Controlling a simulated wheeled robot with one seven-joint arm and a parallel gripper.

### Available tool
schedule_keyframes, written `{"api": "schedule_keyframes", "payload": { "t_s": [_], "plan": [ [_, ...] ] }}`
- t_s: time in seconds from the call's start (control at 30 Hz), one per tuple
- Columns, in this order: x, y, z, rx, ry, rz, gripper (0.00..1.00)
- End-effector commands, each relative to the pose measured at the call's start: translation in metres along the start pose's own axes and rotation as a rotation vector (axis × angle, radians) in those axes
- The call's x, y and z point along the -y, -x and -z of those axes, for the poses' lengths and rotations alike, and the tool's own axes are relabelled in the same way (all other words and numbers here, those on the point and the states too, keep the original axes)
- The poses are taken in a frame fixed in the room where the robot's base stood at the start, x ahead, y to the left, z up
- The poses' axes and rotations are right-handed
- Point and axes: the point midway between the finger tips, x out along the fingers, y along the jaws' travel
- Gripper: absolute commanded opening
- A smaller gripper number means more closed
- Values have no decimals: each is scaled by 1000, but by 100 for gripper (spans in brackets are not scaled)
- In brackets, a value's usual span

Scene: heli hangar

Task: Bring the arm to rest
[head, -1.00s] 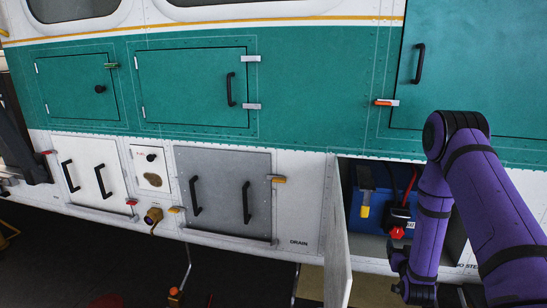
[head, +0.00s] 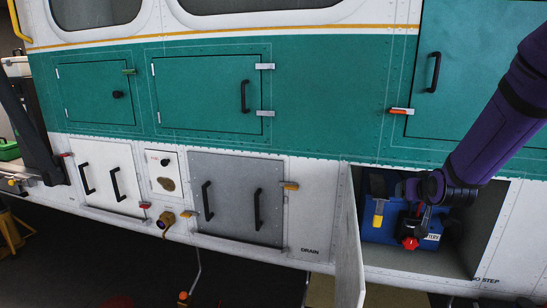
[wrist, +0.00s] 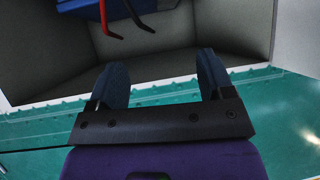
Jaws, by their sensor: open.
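My gripper (wrist: 163,75) shows in the wrist view with its two dark blue fingers apart and nothing between them. It faces the open compartment in the white lower panel (head: 485,225). In the head view my purple arm comes down from the upper right, and its dark lower end stands in front of the compartment, over part of the blue battery (head: 372,232). The fingers cannot be made out there. In the wrist view the battery (wrist: 75,5) shows at the top edge with red and black cables, apart from the fingers.
The compartment door (head: 349,255) hangs open at its left side. A yellow-tabbed part (head: 378,215) and a red knob (head: 410,243) are by the battery. Closed teal doors (head: 208,93) and a grey door (head: 235,196) with handles lie to the left.

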Motion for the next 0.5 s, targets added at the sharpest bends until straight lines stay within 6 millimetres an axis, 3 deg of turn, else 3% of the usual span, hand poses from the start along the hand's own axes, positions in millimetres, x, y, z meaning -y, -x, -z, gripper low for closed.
{"api": "schedule_keyframes", "payload": {
  "t_s": [0.2, 0.5],
  "plan": [
    [14, 66, 18, 97, 16, 26, 74],
    [27, 161, 17, 243, 44, 57, 74]
  ]
}}
